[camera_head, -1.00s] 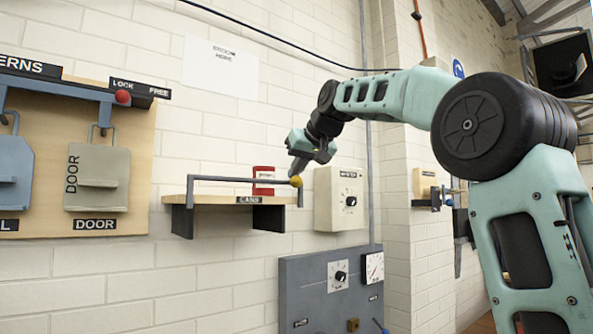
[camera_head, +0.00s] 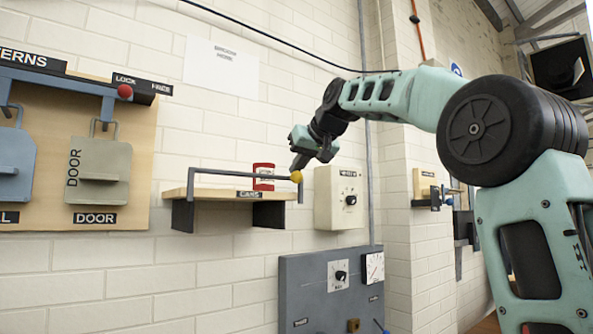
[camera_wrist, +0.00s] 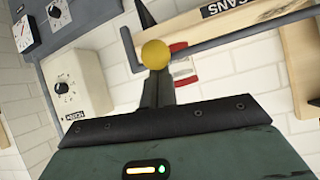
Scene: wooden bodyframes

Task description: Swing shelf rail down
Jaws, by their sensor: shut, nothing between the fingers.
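The shelf rail (camera_head: 240,174) is a grey bar running level above the front of the wooden shelf marked CANS (camera_head: 212,195). A yellow knob (camera_head: 297,177) sits at its right end. In the wrist view the rail (camera_wrist: 240,37) runs right from the yellow knob (camera_wrist: 155,54). My gripper (camera_head: 297,168) is shut and empty, coming from the upper right, with its tips close to the knob. In the wrist view my gripper's fingers (camera_wrist: 156,80) overlap the knob's lower edge. I cannot tell whether they touch it.
A red can (camera_head: 263,176) stands on the shelf behind the rail. A pale dial box (camera_head: 330,190) is on the wall just right of the shelf. A grey panel (camera_head: 305,295) is below. A wooden door board (camera_head: 140,180) hangs at left.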

